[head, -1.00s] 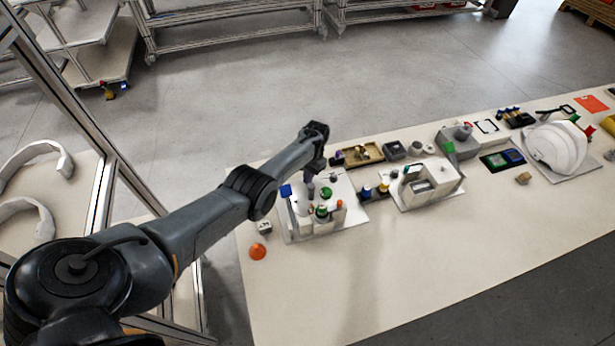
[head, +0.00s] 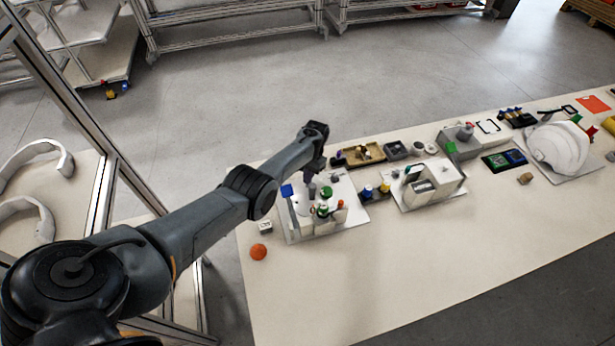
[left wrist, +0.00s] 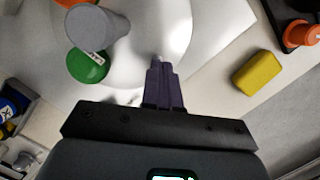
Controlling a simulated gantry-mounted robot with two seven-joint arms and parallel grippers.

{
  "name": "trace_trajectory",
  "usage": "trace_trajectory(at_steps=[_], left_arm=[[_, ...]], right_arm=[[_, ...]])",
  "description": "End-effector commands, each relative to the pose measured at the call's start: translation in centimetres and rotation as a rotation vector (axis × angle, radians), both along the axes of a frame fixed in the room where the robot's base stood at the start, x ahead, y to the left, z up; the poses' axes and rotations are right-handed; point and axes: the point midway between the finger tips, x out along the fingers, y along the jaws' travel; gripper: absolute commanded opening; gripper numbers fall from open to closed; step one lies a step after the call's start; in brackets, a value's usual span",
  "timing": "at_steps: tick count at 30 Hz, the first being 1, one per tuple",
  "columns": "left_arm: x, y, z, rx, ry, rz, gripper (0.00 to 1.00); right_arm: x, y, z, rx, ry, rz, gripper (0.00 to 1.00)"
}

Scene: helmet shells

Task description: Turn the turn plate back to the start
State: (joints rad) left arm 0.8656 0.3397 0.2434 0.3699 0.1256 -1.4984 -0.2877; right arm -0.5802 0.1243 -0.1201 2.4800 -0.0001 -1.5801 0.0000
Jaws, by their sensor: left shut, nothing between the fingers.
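The turn plate appears as a white round surface (left wrist: 137,62) under my left gripper in the left wrist view. A grey cylinder (left wrist: 97,25) and a green disc (left wrist: 88,65) stand on or above it at the left. In the head view, a green knob (head: 326,192) shows on the white fixture beside the gripper. My left gripper (head: 310,193) reaches down over this fixture. Its dark purple fingers (left wrist: 162,75) are together with nothing between them. I cannot tell whether the tips touch the plate. My right gripper is out of view.
A white baseplate (head: 352,217) carries the fixture. A second white fixture (head: 446,175) and a helmet shell (head: 557,147) stand to the right. An orange ball (head: 258,252) lies in front at the left. A yellow block (left wrist: 258,73) lies right of the fingers.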

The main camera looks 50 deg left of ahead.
Motion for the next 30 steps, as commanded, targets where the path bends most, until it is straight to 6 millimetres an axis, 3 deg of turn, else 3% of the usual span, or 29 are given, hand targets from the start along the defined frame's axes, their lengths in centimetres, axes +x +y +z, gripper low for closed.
trace_trajectory(at_steps=[30], left_arm=[[0.25, -0.63, -0.07, -0.001, 0.001, 0.053, 0.0]], right_arm=[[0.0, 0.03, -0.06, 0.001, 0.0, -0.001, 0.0]])
